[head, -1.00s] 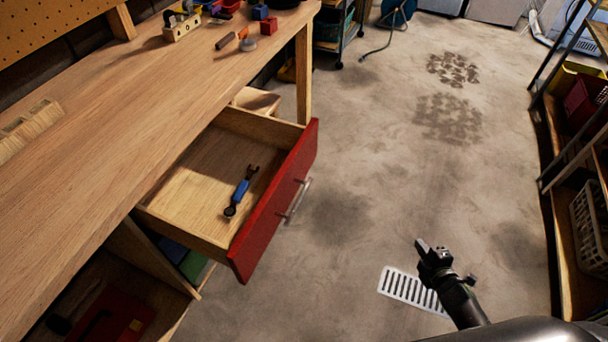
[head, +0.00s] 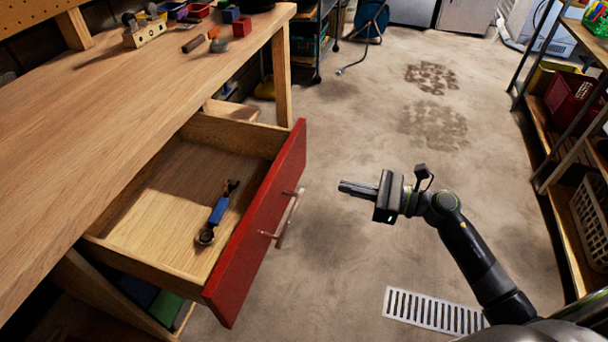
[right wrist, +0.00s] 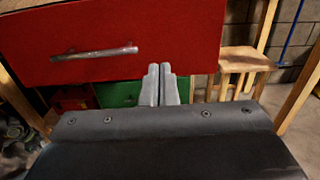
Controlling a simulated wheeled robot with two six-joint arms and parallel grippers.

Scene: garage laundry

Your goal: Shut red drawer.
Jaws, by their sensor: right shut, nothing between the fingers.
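The red drawer (head: 262,232) stands open under the wooden workbench, with a metal bar handle (head: 286,216) on its red front. A blue-handled tool (head: 217,214) lies inside it. My right gripper (head: 343,187) is shut and empty, to the right of the drawer front and apart from it, pointing toward it. In the right wrist view the closed fingers (right wrist: 160,84) show in front of the lower right part of the red front (right wrist: 190,40), with the handle (right wrist: 94,52) to their left. My left gripper is not in view.
The workbench top (head: 130,110) carries small blocks and tools at its far end. A green drawer front (right wrist: 118,94) shows below the red one. A shelf rack (head: 555,150) stands at right. The concrete floor between is clear, with a floor grate (head: 433,311).

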